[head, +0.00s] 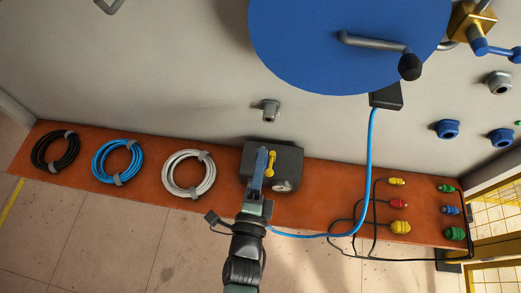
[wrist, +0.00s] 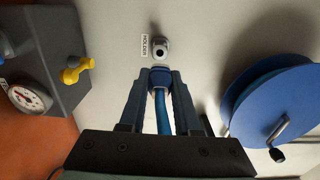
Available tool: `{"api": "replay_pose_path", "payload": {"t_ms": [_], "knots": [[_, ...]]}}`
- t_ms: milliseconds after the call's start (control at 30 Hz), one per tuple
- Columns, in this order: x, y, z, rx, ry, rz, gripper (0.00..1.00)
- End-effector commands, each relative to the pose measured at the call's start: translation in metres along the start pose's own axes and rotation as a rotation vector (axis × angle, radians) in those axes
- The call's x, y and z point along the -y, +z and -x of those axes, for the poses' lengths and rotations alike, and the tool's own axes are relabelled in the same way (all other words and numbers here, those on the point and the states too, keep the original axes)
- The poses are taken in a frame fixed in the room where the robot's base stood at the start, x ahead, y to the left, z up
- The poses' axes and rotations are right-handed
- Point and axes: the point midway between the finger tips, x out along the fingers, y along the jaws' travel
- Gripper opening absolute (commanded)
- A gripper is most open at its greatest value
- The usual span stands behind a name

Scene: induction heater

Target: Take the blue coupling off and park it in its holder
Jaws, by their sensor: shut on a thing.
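My gripper (wrist: 160,82) is shut on the blue coupling (wrist: 160,74), with its blue hose (wrist: 161,112) running back between the fingers. In the wrist view the coupling's front end points at the grey round holder (wrist: 161,47) on the wall, beside a "HOLDER" label (wrist: 144,45). A small gap seems to show between them; the exact distance is hard to tell. In the head view the holder (head: 269,110) sits on the wall above the grey box, and my gripper (head: 258,172) is in front of that box. The fingers partly hide the coupling.
The grey box (head: 287,160) has a yellow lever (wrist: 76,69) and a gauge (wrist: 27,98). A large blue reel (head: 345,25) with a crank is upper right; the blue hose hangs from it. Coiled hoses (head: 118,161) lie on the orange ledge (head: 225,203) at left, coloured plugs (head: 399,204) at right.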

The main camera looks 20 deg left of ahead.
Motion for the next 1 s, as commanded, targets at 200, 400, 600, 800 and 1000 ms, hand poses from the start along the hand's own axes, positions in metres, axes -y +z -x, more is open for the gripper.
{"api": "replay_pose_path", "payload": {"t_ms": [200, 400, 600, 800, 1000], "knots": [[0.0, 0.0, -0.016, 0.0, -0.002, 0.0, 0.0], [0.0, 0.0, -0.032, 0.0, -0.002, 0.0, 0.0], [0.0, 0.0, -0.048, 0.0, -0.002, -0.001, 0.0], [-0.002, 0.0, -0.063, 0.0, -0.002, -0.001, 0.0], [-0.001, 0.0, -0.071, 0.0, -0.002, -0.001, 0.0]]}}
